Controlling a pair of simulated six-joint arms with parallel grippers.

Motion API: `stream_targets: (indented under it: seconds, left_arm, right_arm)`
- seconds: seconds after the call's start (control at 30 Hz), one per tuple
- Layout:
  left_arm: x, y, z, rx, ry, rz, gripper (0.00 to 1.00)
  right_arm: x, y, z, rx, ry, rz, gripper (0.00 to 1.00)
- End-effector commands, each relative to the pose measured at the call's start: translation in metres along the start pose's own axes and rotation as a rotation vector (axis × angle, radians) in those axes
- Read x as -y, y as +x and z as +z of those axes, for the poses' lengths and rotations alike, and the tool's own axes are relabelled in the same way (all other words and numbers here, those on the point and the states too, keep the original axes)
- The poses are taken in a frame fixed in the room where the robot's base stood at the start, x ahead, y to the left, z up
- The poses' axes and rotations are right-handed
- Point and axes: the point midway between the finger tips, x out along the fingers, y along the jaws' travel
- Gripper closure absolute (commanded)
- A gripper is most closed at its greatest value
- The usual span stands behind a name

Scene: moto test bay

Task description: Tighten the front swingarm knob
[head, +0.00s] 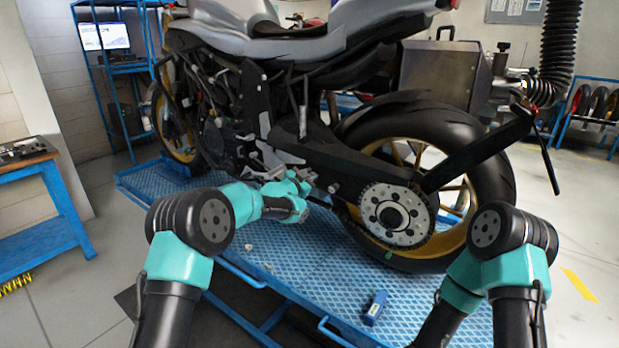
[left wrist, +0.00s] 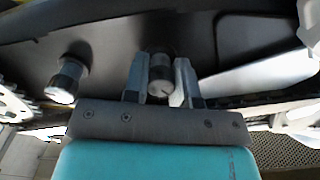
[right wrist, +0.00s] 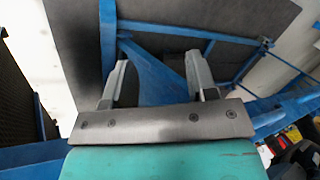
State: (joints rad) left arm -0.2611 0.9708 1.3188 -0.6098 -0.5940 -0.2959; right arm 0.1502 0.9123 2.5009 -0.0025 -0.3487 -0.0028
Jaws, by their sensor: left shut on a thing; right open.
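The front swingarm knob (left wrist: 160,74) is a short grey cylinder on the dark swingarm (left wrist: 110,45). My left gripper (left wrist: 158,68) is shut on it, one finger on each side, in the left wrist view. In the head view my left gripper (head: 306,180) is at the swingarm, and its own fingers hide the front knob. A second, similar knob (left wrist: 67,80) sits to the left, nearer the sprocket; it also shows in the head view (head: 333,188). My right gripper (right wrist: 157,75) is open and empty in the right wrist view, with blue frame bars beyond its fingers.
The motorcycle stands on a blue lift platform (head: 290,262). The rear sprocket (head: 393,216) and rear tyre (head: 490,180) are right of my left gripper. A small blue object (head: 375,307) lies on the platform. A dark bar (head: 480,152) juts out past the rear wheel.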

Motion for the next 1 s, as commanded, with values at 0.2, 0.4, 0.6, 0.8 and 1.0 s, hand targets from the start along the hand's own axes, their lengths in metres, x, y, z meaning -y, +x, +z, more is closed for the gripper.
stream_targets:
  seconds: [0.2, 0.4, 0.6, 0.8, 1.0]
  left_arm:
    - [-0.0001, 0.0, -0.0008, -0.002, 0.202, -0.001, 0.99]
    - [-0.0005, 0.0, -0.0008, -0.002, 0.363, -0.001, 0.99]
    - [-0.0007, 0.0, -0.0007, -0.002, 0.474, -0.001, 0.99]
    - [-0.0009, 0.0001, -0.0007, -0.002, 0.527, -0.001, 0.99]
    - [-0.001, 0.0001, -0.0006, -0.002, 0.537, -0.001, 0.99]
  right_arm:
    - [0.0, 0.0, 0.0, 0.0, 0.0, 0.0, 0.47]
    - [0.0, 0.0, 0.0, 0.0, 0.0, 0.0, 0.47]
    - [0.0, 0.0, 0.0, 0.0, 0.0, 0.0, 0.47]
    - [0.0, 0.0, 0.0, 0.0, 0.0, 0.0, 0.47]
    - [0.0, 0.0, 0.0, 0.0, 0.0, 0.0, 0.47]
